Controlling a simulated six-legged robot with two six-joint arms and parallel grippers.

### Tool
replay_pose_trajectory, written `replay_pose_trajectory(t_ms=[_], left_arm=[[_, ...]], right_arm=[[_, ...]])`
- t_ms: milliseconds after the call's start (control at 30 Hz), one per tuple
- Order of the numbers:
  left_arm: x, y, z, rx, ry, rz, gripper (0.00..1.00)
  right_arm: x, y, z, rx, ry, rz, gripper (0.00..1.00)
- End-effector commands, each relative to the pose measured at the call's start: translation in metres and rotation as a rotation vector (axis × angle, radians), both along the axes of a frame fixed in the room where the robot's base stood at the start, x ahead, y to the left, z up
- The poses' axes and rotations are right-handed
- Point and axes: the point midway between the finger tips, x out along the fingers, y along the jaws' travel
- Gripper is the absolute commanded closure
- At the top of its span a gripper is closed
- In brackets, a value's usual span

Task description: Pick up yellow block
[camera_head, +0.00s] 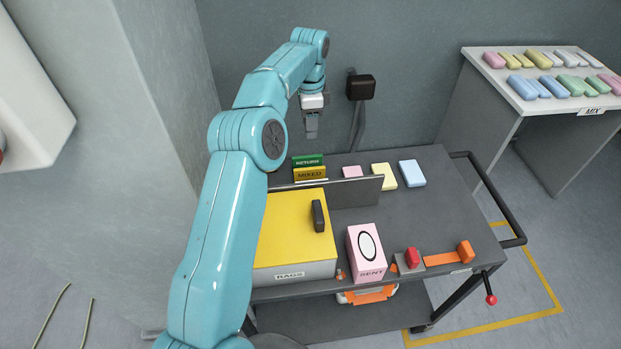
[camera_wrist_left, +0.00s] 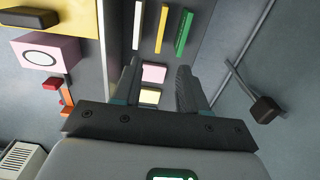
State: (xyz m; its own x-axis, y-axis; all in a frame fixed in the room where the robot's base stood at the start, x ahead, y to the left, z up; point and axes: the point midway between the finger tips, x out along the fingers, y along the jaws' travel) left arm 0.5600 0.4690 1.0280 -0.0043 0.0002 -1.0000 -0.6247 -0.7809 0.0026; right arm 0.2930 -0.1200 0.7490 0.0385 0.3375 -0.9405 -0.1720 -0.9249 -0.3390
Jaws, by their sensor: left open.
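The yellow block (camera_head: 384,176) lies flat on the dark cart top, behind the upright grey divider, between a pink block (camera_head: 352,172) and a light blue block (camera_head: 412,173). My left gripper (camera_head: 311,132) hangs above the back left of the cart, left of the yellow block and apart from it. In the left wrist view its jaws (camera_wrist_left: 158,76) are open and empty. The pink block (camera_wrist_left: 154,73) shows between the fingers there, with part of the yellow block (camera_wrist_left: 150,96) below it; the gripper body hides what lies beyond. My right gripper is not in view.
Green RETURN (camera_head: 308,160) and yellow MIXED (camera_head: 310,174) signs stand at the cart's back left. The grey divider (camera_head: 356,191) stands before the blocks. A black wall box (camera_head: 360,87) is behind.

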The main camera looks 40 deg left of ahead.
Motion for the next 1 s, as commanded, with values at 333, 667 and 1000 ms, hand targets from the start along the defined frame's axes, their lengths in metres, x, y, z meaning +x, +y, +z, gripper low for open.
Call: replay_pose_trajectory(t_ms=[333, 667, 1000], left_arm=[[-0.001, -0.001, -0.039, 0.001, -0.001, 0.000, 0.57], [-0.001, 0.000, -0.071, 0.000, 0.003, 0.000, 0.57], [0.001, 0.001, -0.144, -0.001, 0.002, 0.000, 0.57]], right_arm=[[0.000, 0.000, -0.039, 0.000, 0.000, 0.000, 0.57], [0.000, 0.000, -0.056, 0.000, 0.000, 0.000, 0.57], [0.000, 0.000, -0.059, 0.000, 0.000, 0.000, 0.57]])
